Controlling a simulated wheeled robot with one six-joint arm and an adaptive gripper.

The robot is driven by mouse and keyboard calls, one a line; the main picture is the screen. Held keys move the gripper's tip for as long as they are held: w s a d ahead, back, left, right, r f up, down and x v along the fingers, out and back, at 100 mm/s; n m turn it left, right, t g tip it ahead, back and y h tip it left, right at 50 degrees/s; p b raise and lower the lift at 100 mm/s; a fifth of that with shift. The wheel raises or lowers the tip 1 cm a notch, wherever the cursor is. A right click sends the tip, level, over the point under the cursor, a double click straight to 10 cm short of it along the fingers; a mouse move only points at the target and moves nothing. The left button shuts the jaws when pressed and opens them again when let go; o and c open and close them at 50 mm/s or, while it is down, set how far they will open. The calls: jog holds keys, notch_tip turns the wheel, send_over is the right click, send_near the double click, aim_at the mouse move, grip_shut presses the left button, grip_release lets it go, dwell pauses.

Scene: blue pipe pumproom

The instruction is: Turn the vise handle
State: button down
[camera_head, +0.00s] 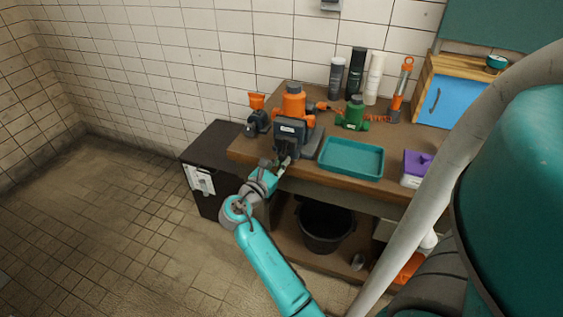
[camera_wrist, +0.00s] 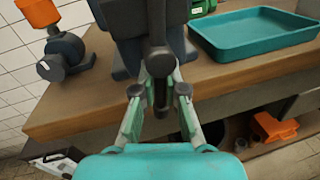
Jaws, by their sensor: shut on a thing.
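The dark grey vise (camera_head: 291,141) is mounted at the front edge of the wooden workbench, with an orange part (camera_head: 293,101) at its top. In the wrist view, the front of the vise (camera_wrist: 152,14) faces me. Its dark handle (camera_wrist: 160,92) hangs down roughly upright below the screw end. My gripper (camera_wrist: 159,78) is shut on the handle, one pale green finger on each side. In the head view, my gripper (camera_head: 282,163) is at the front of the vise, and the handle is mostly hidden there.
A teal tray (camera_head: 351,177) lies right of the vise, with a green pump (camera_head: 352,118) behind it. A small dark valve with an orange top (camera_head: 257,102) stands to the left. Below the bench are a black bucket (camera_head: 325,229) and shelf. The floor at left is clear.

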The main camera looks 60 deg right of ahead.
jog(key=m, duration=0.3)
jog(key=w+m, duration=0.1)
jog(key=m, duration=0.1)
jog(key=shift+r+y, duration=0.4)
jog(key=c, duration=1.2)
grip_release()
jog(key=shift+a, duration=0.15)
jog(key=w+a+r, duration=0.1)
jog(key=a, duration=1.1)
